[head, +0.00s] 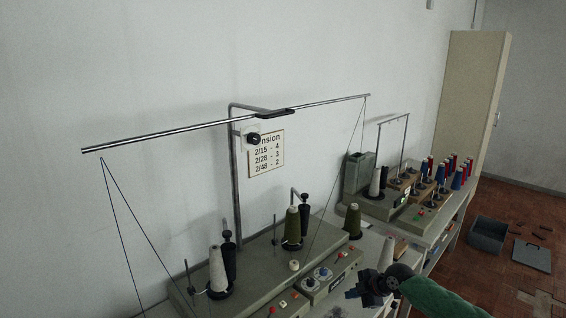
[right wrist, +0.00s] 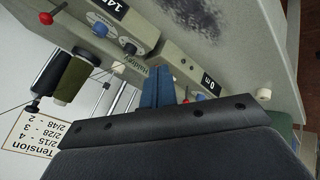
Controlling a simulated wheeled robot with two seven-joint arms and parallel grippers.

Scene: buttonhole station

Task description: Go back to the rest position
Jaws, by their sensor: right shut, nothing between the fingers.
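My right gripper (head: 364,297) shows at the bottom of the head view, right of the middle, at the end of my green arm. It is shut and empty, in front of the right part of the winding machine (head: 262,250). In the right wrist view its two blue fingers (right wrist: 157,88) are together, with the machine's control face behind them. I cannot tell the exact gap between fingers and machine. My left gripper is in neither view.
A long metal yarn bar (head: 180,131) crosses above the machine, with thin threads hanging from it. A white cone (head: 218,268) and olive cones (head: 292,226) stand on and beside the machine. A second machine (head: 375,203) with several spools stands farther right. A grey bin (head: 487,234) is on the floor.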

